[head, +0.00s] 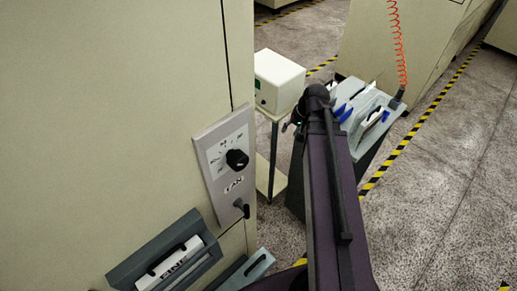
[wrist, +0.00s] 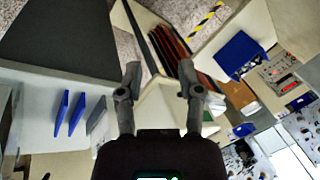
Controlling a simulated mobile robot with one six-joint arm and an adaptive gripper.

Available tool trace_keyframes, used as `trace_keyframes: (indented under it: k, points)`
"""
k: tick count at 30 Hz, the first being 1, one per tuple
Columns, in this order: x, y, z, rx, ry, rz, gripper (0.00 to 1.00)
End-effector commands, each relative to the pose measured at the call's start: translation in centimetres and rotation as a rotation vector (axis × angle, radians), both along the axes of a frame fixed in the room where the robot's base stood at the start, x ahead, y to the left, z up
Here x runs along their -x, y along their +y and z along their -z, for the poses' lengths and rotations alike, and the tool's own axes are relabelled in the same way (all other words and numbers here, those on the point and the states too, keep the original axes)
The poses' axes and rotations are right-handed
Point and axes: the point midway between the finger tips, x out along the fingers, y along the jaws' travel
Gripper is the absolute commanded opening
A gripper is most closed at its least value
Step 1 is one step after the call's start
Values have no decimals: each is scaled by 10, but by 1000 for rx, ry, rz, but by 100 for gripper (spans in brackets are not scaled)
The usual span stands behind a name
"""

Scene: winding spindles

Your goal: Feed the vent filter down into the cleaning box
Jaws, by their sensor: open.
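A white panel marked FINE (head: 175,262), with a dark handle slot, sits in a dark grey frame (head: 122,272) low on the cream cabinet; it looks like a vent filter. The grey box with slots and blue pieces (head: 388,97) at the right looks like the cleaning box. A pale plate with a dark slot (head: 373,119) stands in its top; I cannot tell whether it is another filter. My arm reaches toward this box and hides part of it. My gripper (wrist: 160,82) is open, with nothing seen between its fingers.
A control plate with a black knob (head: 237,159) and a lever is on the cabinet. A white device (head: 279,80) stands on a small stand beside the box. A red coiled hose (head: 397,45) hangs above. Speckled floor (head: 440,200) is free at the right.

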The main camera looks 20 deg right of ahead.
Motion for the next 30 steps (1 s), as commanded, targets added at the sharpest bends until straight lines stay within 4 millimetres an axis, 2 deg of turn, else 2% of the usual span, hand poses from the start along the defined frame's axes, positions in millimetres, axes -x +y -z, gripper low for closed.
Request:
trace_keyframes:
  k: [1,6,18,24,30]
  points:
    - [2,12,1,17,14,-28,47]
    - [9,41,5,72,58,-108,47]
    - [30,103,10,214,151,-287,47]
    - [39,123,11,271,179,-349,47]
    - [43,130,11,296,191,-372,47]
